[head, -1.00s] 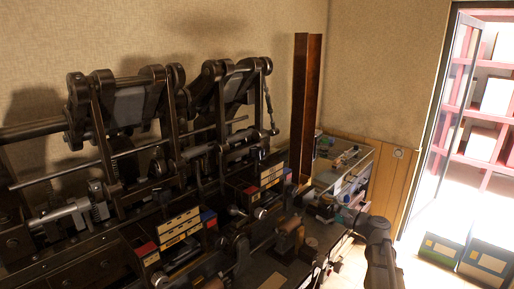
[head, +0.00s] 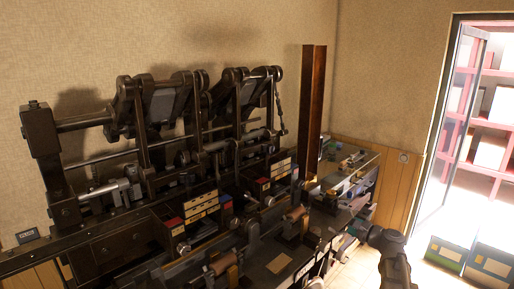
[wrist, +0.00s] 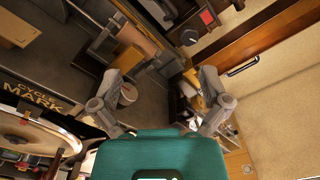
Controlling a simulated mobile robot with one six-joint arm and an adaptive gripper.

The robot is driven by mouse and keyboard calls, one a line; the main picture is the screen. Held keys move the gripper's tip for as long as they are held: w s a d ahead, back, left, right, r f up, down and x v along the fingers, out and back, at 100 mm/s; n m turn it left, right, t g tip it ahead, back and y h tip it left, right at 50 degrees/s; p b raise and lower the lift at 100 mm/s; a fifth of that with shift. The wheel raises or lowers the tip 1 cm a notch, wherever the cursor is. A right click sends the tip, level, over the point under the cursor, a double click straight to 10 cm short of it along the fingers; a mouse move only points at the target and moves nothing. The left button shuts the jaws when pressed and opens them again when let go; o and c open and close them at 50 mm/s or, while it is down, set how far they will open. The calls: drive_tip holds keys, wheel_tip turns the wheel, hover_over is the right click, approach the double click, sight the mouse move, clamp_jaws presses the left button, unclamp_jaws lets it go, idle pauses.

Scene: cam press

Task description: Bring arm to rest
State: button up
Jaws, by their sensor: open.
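My gripper (wrist: 162,72) shows in the wrist view with its two grey fingers spread apart. I see nothing held between them. Behind the fingers is part of the dark machine bench (wrist: 65,65). In the head view, a dark link of my arm (head: 392,258) stands at the lower right, in front of the bench's right end. My gripper cannot be made out in the head view.
A large dark cam press (head: 150,110) with rods and levers fills the left and middle along the wall. A rusty upright beam (head: 313,110) stands at its right end. Boxes (head: 490,262) sit on the floor by the bright doorway. Some pale floor is clear.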

drive_tip(key=s+a+f+n+g+h, duration=0.4)
drive_tip(key=s+a+f+n+g, duration=0.45)
drive_tip(key=a+f, duration=0.3)
drive_tip(key=s+d+f+n+g+h, duration=0.1)
drive_tip(key=s+f+n+g+h, duration=0.1)
drive_tip(key=s, duration=0.4)
drive_tip(key=s+d+f+n+g+h, duration=0.1)
drive_tip(key=s+f+n+g+h, duration=0.1)
drive_tip(key=s+f+n+h, duration=0.3)
drive_tip(key=shift+s+n+h, duration=0.75)
drive_tip(key=shift+s+h, duration=0.15)
drive_tip(key=shift+s, duration=0.1)
idle(0.8)
